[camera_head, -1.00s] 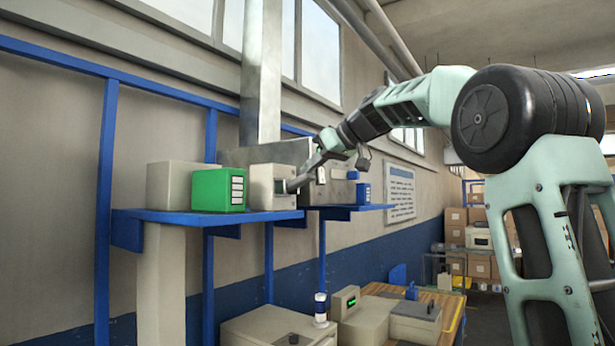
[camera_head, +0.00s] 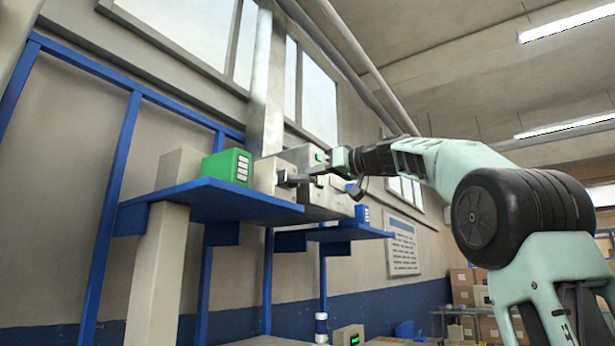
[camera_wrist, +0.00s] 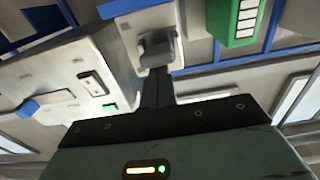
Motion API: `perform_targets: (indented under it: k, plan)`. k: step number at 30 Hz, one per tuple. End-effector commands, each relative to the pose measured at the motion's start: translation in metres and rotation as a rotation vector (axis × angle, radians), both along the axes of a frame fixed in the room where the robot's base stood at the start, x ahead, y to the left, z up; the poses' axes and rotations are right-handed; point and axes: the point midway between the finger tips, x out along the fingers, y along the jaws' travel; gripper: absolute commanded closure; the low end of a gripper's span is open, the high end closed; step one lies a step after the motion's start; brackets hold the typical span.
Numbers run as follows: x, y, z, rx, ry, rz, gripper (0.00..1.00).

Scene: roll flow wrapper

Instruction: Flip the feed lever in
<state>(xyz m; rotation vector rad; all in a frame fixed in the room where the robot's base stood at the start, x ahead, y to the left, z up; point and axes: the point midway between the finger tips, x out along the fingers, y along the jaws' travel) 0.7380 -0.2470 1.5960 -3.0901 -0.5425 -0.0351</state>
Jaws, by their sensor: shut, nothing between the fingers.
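A cream box (camera_head: 266,173) stands on the blue shelf at the right of a green box. A grey lever-like part (camera_wrist: 156,46) sits on the face of the cream box in the wrist view. In the head view this part (camera_head: 284,178) is small and partly blended with my fingertips. My gripper (camera_wrist: 157,76) is shut and empty, with its dark fingers right at the lever part. I cannot tell whether they touch it. In the head view my gripper (camera_head: 306,178) lies roughly level, at the right of the cream box.
The green box (camera_head: 227,166) is on the blue shelf (camera_head: 205,200). A blue item (camera_head: 361,214) is on the right shelf. Open room lies at the right.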

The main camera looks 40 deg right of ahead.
Motion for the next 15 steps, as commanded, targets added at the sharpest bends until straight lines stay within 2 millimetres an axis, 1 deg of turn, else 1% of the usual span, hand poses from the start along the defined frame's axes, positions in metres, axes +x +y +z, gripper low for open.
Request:
perform_targets:
  k: [1, 10, 15]
  plan:
    - [0.000, 0.000, -0.014, 0.009, -0.025, 0.000, 1.00]
    - [0.000, 0.000, -0.022, 0.061, -0.166, 0.000, 1.00]
    - [0.001, 0.001, -0.024, 0.057, -0.164, 0.001, 1.00]
